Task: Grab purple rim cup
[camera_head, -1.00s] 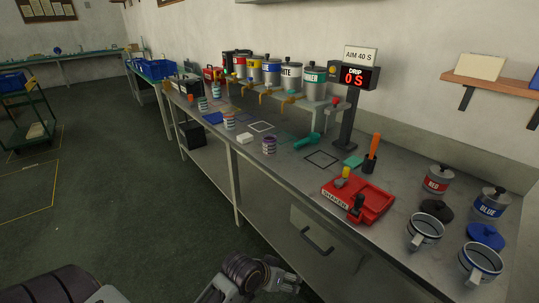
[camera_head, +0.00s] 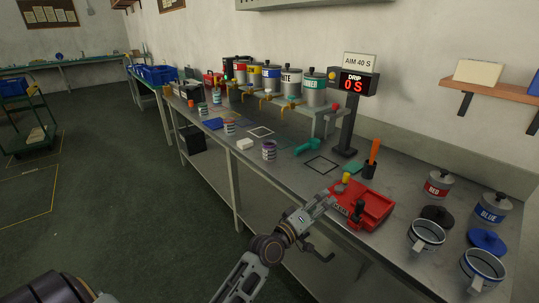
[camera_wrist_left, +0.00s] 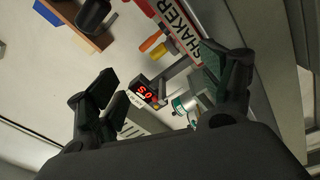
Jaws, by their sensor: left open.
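The purple rim cup (camera_head: 269,150), a small cup with a purple top and pale, banded sides, stands upright near the front edge of the workbench (camera_head: 215,160). My left gripper (camera_head: 322,203) is beside the red shaker (camera_head: 372,208), over the bench's front edge, to the right of the cup and nearer to me, apart from it. In the left wrist view the left gripper's fingers (camera_wrist_left: 165,76) are spread wide with nothing between them; I cannot make out the purple rim cup there. My right gripper is not in view.
Other striped cups (camera_head: 229,126) stand farther left. A white block (camera_head: 245,144) sits beside the purple cup and a teal tool (camera_head: 307,146) lies to its right. The drip display (camera_head: 352,84) stands behind. Mugs (camera_head: 426,235) and paint tins (camera_head: 438,186) fill the right end.

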